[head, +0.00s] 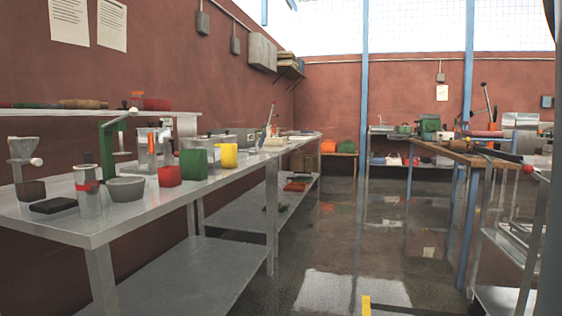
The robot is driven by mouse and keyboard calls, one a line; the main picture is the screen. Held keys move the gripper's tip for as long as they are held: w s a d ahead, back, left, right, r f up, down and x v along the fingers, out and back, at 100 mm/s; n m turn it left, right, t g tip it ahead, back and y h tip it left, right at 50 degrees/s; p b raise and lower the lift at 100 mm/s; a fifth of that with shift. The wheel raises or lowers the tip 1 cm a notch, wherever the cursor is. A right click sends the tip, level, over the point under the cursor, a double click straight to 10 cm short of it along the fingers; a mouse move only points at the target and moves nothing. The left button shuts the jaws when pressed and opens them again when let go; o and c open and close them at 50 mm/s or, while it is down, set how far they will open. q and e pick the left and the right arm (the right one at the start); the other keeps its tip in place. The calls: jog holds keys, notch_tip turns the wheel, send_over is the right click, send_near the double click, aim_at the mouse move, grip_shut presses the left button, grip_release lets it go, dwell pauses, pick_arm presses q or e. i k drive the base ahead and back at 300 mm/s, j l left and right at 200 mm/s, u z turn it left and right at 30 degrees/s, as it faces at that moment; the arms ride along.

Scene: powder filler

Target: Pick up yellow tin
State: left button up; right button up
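A yellow tin (229,156) stands upright on the long grey metal table (150,212) at the left. It is to the right of a green tin (194,164) and near the table's front edge. A red tin (169,176) stands left of the green one. Neither of my grippers shows in the head view, and nothing visible is holding the yellow tin.
A green hand press (113,145), a grey bowl (126,189), a metal canister (88,190) and a dark flat block (54,205) stand left of the tins. The floor (340,240) is open in the middle. A wooden-topped bench (455,156) stands at the right.

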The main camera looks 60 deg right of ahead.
aim_at(228, 151)
jog(key=z, duration=1.35)
